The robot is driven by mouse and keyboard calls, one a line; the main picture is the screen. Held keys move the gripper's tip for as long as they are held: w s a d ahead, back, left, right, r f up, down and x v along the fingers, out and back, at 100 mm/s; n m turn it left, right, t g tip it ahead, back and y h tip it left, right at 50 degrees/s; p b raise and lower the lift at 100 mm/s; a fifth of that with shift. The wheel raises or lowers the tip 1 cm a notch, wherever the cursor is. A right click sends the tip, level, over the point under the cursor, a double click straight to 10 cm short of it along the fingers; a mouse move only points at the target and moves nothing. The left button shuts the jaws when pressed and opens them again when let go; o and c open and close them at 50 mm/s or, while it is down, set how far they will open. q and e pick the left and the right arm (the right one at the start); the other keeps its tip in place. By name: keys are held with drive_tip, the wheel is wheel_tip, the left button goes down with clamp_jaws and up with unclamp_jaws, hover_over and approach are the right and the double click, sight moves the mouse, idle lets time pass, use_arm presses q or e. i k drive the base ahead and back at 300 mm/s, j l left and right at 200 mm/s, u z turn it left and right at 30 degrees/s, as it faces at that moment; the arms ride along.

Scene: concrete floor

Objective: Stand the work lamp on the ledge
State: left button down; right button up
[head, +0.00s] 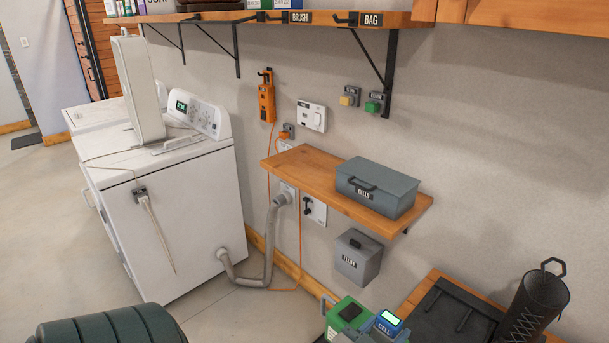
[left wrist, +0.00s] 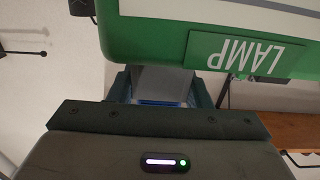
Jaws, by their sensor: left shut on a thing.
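The work lamp (left wrist: 150,38) is green with a pale panel. Its LAMP label appears upside down in the left wrist view. My left gripper (left wrist: 163,86) is shut on a grey part next to the green housing. In the head view a green housing (head: 346,314) shows at the bottom edge, cut off; I cannot tell for certain whether it is the lamp. The wooden ledge (head: 300,167) is fixed to the wall, above and beyond that housing. A grey lidded box (head: 377,190) sits on its right part; its left part is bare. My right gripper is not in view.
A white washer (head: 180,225) with its lid raised stands left of the ledge. An orange cord and grey drain hose (head: 270,240) run below. A grey wall box (head: 358,257) hangs under the ledge.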

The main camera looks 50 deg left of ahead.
sight(303, 166)
drive_tip(key=j+z, duration=0.1)
drive_tip(key=j, duration=0.5)
drive_tip(key=j+z, duration=0.1)
drive_tip(key=j, duration=0.5)
drive_tip(key=k+j+z, duration=0.1)
drive_tip(key=j, duration=0.45)
